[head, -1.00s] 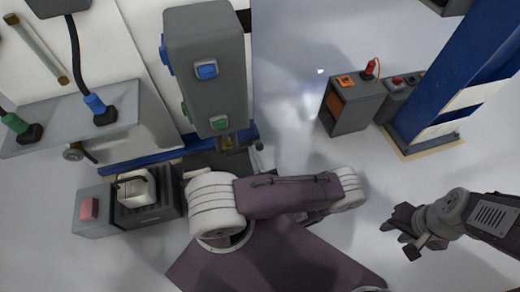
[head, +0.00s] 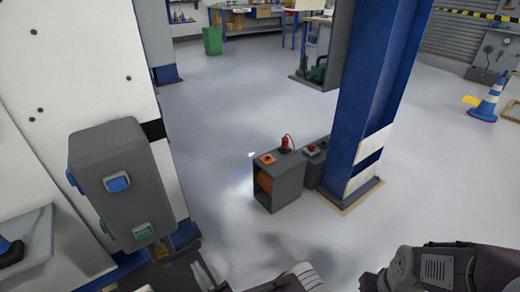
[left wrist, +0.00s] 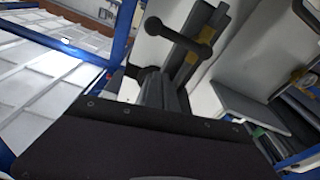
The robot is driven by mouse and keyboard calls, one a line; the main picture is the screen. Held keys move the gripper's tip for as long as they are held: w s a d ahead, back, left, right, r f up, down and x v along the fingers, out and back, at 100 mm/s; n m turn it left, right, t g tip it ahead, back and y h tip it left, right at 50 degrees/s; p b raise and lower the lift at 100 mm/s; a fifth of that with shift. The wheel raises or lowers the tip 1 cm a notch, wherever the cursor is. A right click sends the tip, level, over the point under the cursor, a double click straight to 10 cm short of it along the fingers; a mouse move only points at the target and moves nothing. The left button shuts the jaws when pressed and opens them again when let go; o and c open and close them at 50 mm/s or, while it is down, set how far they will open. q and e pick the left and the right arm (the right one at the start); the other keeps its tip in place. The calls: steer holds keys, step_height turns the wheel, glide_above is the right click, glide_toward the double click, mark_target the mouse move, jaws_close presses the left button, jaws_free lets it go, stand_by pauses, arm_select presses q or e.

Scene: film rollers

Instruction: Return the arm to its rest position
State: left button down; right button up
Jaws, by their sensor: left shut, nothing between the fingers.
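My left gripper shows in the left wrist view (left wrist: 165,92) as dark fingers beyond the broad dark wrist body. They are shut with nothing between them. In the head view, only a small part of my left arm (head: 300,279) shows at the bottom edge, and the left gripper's fingertips are hard to make out near the dark parts below the grey box. My right arm (head: 440,270) enters at the bottom right. Only a sliver of the right gripper shows at the frame's edge, and its fingers are cut off.
A grey box (head: 120,205) with blue and green sockets stands at the left by a white panel (head: 75,60). A low grey cabinet (head: 285,185) with a red item on top stands beside a blue pillar (head: 370,90). The floor between is clear.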

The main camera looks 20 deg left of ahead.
arm_select(q)
step_height(320, 180, up, 9)
steer(key=w+a+n+g+y, duration=0.2)
steer(key=a+n+g, duration=0.1)
steer(key=n+g, duration=0.85)
steer(key=s+r+n+g+h, duration=0.3)
steer(key=s+n+g+h, duration=0.5)
steer(key=n, duration=1)
steer(key=w+d+f+n+t+h, duration=0.1)
steer(key=w+d+n+t+h, duration=0.3)
steer(key=d+n, duration=0.7)
steer(key=w+d+f+n+t+h, duration=0.2)
steer(key=d+n+t+h, duration=0.3)
steer(key=n, duration=1.2)
step_height(320, 180, up, 35)
steer(key=a+n+h+p, duration=0.1)
steer(key=p, duration=3.3)
steer(key=shift+w+n, duration=0.2)
steer(key=shift+n, duration=0.15)
